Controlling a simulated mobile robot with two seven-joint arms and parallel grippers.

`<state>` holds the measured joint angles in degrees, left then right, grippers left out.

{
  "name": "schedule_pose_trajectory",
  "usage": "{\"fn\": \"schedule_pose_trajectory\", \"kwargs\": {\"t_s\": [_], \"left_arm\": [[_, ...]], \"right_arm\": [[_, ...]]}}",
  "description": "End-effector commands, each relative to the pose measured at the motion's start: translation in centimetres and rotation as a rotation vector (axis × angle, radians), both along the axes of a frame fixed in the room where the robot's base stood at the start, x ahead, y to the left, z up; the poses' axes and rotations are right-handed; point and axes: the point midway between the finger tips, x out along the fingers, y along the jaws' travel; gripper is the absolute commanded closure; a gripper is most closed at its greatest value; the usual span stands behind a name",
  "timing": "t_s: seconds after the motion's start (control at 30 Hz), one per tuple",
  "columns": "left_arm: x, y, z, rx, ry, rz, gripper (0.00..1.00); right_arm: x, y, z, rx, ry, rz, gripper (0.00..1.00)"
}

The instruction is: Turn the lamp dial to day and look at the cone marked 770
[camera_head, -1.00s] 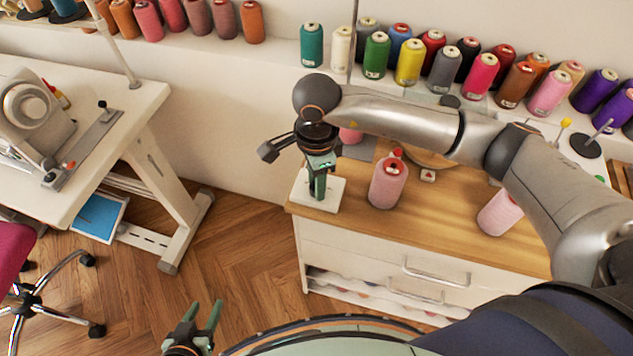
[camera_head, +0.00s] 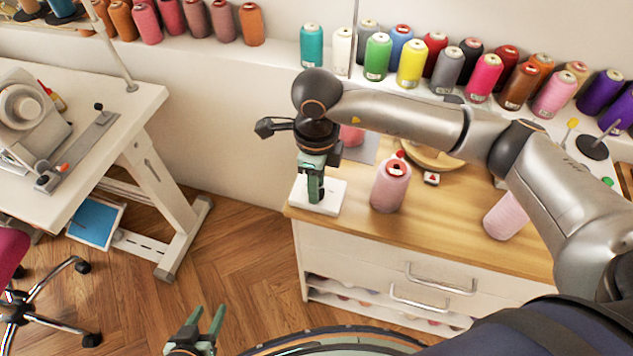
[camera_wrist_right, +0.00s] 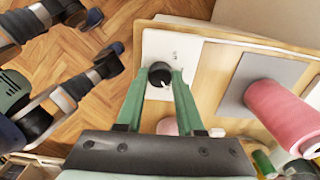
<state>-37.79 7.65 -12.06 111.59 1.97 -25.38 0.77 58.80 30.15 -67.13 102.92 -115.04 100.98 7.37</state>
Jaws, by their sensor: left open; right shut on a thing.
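The lamp dial is a small black knob (camera_wrist_right: 159,72) with a light pointer mark, on a white plate (camera_head: 332,201) at the left end of the wooden-topped cabinet. My right gripper (camera_head: 315,196) points down at the plate, and its green fingers are shut on the knob. In the head view the gripper hides the knob, and I cannot read its markings. Pink cones stand on the cabinet: one in the middle (camera_head: 390,187), one to the right (camera_head: 507,216), and one partly behind my right arm (camera_head: 351,135). I cannot read 770 on any. My left gripper (camera_head: 209,318) is open and empty, low over the floor.
A grey mat (camera_head: 362,148) and a small block with a red mark (camera_head: 431,179) are on the cabinet top. Several coloured thread cones line the shelf (camera_head: 270,55) behind. A white sewing table (camera_head: 120,110) stands at the left. Floor between table and cabinet is clear.

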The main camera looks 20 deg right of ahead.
Motion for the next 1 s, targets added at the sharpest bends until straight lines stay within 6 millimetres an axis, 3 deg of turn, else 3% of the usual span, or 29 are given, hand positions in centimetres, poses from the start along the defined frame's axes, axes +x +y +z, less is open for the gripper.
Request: {"fn": "schedule_pose_trajectory", "kwargs": {"t_s": [0.4, 0.43, 0.6, 0.7, 1.0], "left_arm": [[0.08, 0.08, 0.00, 0.002, -0.002, 0.000, 0.50], [0.09, 0.09, 0.00, 0.002, -0.002, 0.000, 0.50], [0.08, 0.12, -0.01, 0.002, -0.003, 0.000, 0.50], [0.08, 0.14, -0.02, 0.002, -0.003, 0.000, 0.50], [0.02, 0.18, -0.08, 0.002, -0.001, 0.002, 0.50]], "right_arm": [[0.03, -0.05, 0.07, -0.001, 0.000, -0.006, 1.00], [0.03, -0.06, 0.07, -0.001, 0.000, -0.006, 0.61], [0.03, -0.04, 0.06, -0.001, -0.001, -0.005, 0.42], [0.03, -0.03, 0.04, -0.001, -0.001, -0.005, 0.33], [0.05, 0.00, 0.47, 0.000, -0.001, -0.005, 0.33]]}}
